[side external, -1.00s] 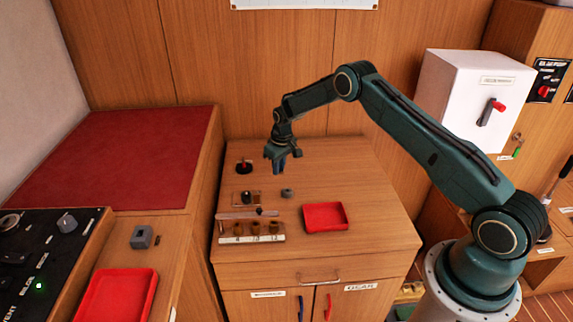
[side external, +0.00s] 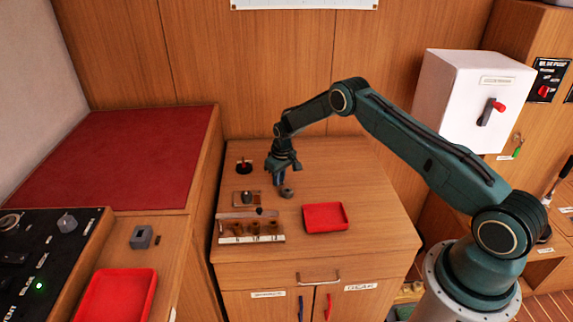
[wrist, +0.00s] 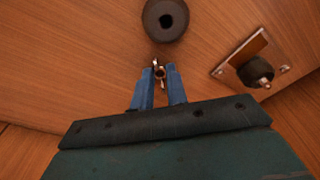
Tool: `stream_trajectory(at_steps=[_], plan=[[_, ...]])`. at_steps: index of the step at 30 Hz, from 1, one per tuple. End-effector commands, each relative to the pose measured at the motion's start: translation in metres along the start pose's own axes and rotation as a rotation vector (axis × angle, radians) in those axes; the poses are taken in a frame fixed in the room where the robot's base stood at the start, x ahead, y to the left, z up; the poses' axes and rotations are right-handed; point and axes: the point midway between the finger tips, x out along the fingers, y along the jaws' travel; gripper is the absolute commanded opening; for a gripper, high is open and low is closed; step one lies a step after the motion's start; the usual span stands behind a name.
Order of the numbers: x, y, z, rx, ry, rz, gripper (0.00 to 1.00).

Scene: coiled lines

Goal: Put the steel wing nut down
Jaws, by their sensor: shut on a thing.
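My gripper (side external: 282,179) is low over the wooden cabinet top, close to a small grey round piece. In the wrist view its blue fingers (wrist: 160,76) are shut on the steel wing nut (wrist: 159,69), which shows as a small metal piece between the fingertips. The wing nut cannot be made out in the side view. How far it is from the wood cannot be told.
The grey round piece with a hole (wrist: 166,18) lies just beyond the fingertips; it also shows in the side view (side external: 287,192). A metal plate with a dark knob (wrist: 255,68) is to the right. A red tray (side external: 325,217) and a rack (side external: 251,239) stand nearer the front.

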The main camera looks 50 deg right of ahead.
Motion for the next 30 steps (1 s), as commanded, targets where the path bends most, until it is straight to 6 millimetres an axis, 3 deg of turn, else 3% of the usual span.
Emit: stream_trajectory(at_steps=[7, 8, 10, 11, 23, 30], plan=[[0.003, 0.000, 0.001, 0.000, -0.001, 0.000, 0.00], [0.003, 0.000, 0.001, 0.000, 0.000, 0.000, 0.21], [0.003, 0.000, 0.001, 0.000, -0.001, 0.000, 0.35], [0.003, 0.000, 0.001, 0.000, -0.001, 0.000, 0.37], [0.000, 0.000, 0.000, 0.000, 0.000, 0.000, 0.37], [-0.016, 0.000, 0.000, 0.000, 0.000, 0.000, 0.37]])
